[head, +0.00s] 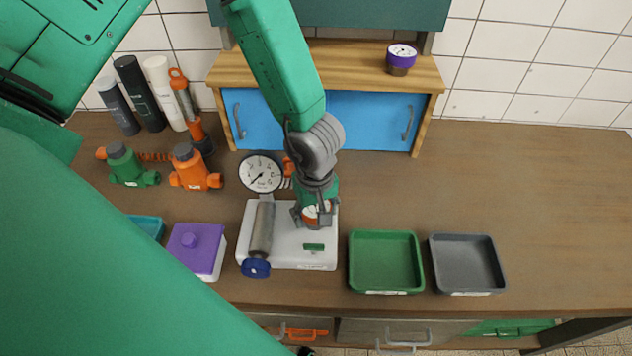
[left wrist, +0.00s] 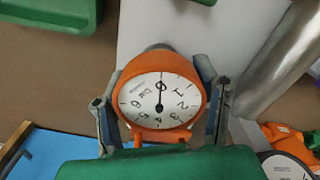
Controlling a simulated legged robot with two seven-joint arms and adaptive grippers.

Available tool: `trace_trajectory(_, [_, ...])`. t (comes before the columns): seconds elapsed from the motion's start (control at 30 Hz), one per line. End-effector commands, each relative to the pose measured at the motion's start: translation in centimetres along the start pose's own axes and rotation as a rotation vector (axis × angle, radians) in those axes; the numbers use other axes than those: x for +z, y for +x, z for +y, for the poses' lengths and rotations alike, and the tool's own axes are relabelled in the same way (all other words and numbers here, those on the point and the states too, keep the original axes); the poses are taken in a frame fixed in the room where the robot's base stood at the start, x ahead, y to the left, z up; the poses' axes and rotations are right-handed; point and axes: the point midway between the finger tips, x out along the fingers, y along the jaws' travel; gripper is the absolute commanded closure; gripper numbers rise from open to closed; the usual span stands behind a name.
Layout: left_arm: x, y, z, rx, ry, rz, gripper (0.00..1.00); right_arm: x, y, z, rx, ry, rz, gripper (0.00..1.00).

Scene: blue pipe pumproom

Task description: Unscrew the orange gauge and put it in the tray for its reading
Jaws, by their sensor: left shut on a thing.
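The orange gauge (left wrist: 162,101) has a white round dial with black numbers and a dark needle. In the head view the orange gauge (head: 313,213) shows only in part, above the right side of a white pump base (head: 287,262). My left gripper (head: 312,217) comes down from above and is shut on it. In the left wrist view the fingers (left wrist: 162,112) lie on both sides of its orange body. The gauge's underside is hidden. A green tray (head: 386,288) and a grey tray (head: 467,291) stand to the right of the base. My right gripper is not seen.
A larger dial gauge (head: 261,173) and a grey cylinder (head: 262,228) stand just left of my left gripper. A purple-lidded box (head: 196,248) and orange and green valves (head: 194,170) are further left. A blue-doored cabinet (head: 365,116) stands behind. The right of the bench is clear.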

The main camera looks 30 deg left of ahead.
Motion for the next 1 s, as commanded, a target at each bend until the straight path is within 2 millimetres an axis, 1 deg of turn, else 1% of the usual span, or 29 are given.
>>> trace_trajectory(0.03, [0.0, 0.1, 0.0, 0.0, -0.079, -0.001, 0.73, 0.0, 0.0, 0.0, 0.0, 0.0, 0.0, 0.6])
trace_trajectory(0.1, [0.0, 0.0, 0.1, -0.001, -0.172, -0.001, 0.73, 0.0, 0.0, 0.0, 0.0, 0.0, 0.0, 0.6])
trace_trajectory(0.37, [0.0, -0.2, 0.1, -0.001, -0.159, 0.0, 0.73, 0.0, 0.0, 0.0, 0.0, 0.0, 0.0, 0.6])
trace_trajectory(0.9, [0.0, -1.8, 0.0, -0.001, -0.157, 0.001, 0.73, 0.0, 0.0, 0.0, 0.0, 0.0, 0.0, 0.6])
trace_trajectory(1.0, [0.0, -2.5, 0.0, 0.001, -0.158, 0.002, 0.73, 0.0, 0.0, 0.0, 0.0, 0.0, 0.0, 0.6])
